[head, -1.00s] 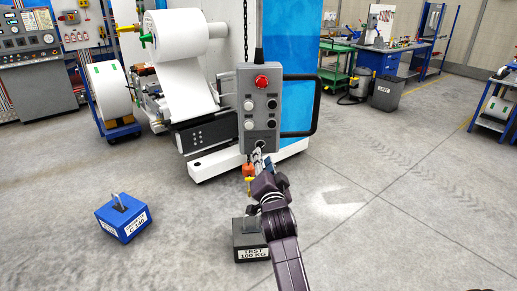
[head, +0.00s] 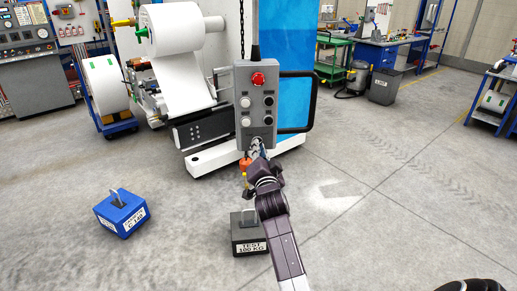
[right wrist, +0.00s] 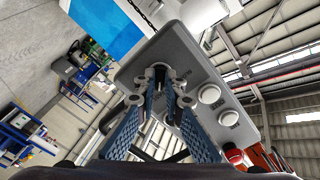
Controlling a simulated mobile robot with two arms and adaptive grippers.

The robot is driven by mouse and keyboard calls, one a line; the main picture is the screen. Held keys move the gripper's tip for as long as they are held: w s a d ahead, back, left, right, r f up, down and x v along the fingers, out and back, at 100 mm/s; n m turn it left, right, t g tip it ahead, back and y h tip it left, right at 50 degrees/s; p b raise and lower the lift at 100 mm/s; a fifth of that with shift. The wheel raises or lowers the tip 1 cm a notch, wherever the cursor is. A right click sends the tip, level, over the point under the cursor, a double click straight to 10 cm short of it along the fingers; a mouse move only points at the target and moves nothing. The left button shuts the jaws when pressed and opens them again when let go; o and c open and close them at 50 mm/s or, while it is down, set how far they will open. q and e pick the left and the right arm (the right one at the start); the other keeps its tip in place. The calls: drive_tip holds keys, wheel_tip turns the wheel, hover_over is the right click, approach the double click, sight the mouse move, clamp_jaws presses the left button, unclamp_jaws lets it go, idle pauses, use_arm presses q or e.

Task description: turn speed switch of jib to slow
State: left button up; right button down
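The grey jib pendant (head: 256,107) hangs upright in the head view, with a red button on top and black and white buttons below. My right gripper (head: 257,150) is at the pendant's lower end and covers the speed switch there. In the right wrist view, my right gripper (right wrist: 164,88) has its two blue fingers pointing at the face of the pendant (right wrist: 190,60). A narrow gap shows between the fingertips, around the switch area. Whether they touch the switch, and its setting, I cannot tell.
An orange hook (head: 245,165) hangs behind the pendant. A dark test weight (head: 248,232) and a blue weight (head: 121,213) stand on the floor. A machine with a white roll (head: 172,30) is behind. Floor at right is clear.

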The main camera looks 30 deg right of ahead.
idle(0.4)
drive_tip(key=shift+n+p, duration=1.1)
drive_tip(key=shift+n, duration=7.9)
drive_tip(key=shift+f, duration=0.1)
drive_tip(key=c, duration=2)
unclamp_jaws()
drive_tip(key=shift+c, duration=0.2)
drive_tip(key=shift+s, duration=0.1)
drive_tip(key=v, duration=1.2)
